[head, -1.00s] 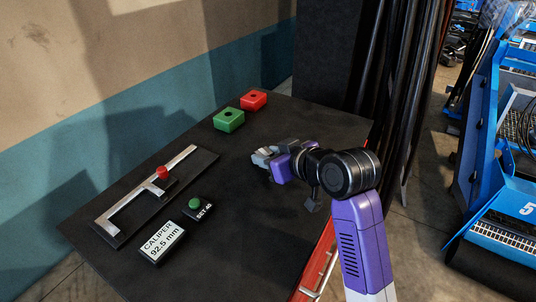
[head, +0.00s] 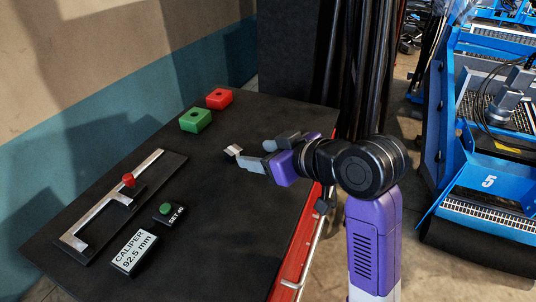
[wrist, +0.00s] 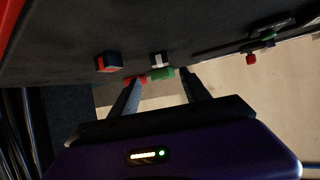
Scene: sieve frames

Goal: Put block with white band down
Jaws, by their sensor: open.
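The block with the white band (head: 233,150) is small and dark and sits on the dark tabletop (head: 225,190). It also shows in the wrist view (wrist: 158,60), just beyond the fingertips and roughly in line with the gap between them. My gripper (head: 254,154) is open and empty, right of the block in the head view. The fingers look apart from the block, though one tip is very near it in the head view. My gripper also shows in the wrist view (wrist: 160,82).
A block with an orange-red band (wrist: 108,63) lies beside it in the wrist view. A caliper (head: 125,200), green-button box (head: 167,212) and readout (head: 134,252) are left. Bare tabletop lies between.

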